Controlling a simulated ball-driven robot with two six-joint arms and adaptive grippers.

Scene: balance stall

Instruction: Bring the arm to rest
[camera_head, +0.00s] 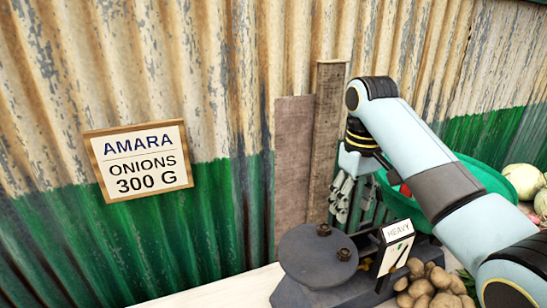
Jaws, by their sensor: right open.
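My right arm comes in from the right and bends down over the balance. Its right gripper (354,208) hangs open with its fingers pointing down, behind the dark round plate (300,262) and beside the green bowl (482,172). I see nothing between the fingers. Two small dark weights, one at the back (323,230) and one in front (343,254), stand on the plate. The balance's card (398,252) reads HEAVY at its top. Something red shows in the bowl, mostly hidden by my arm. My left gripper is out of view.
A framed sign (138,160) reading AMARA ONIONS 300 G hangs on the corrugated wall. Wooden boards (294,150) stand behind the plate. Potatoes (432,284) lie in front of the balance, and pale round produce (524,181) sits at right. The pale counter (225,291) left of the balance is clear.

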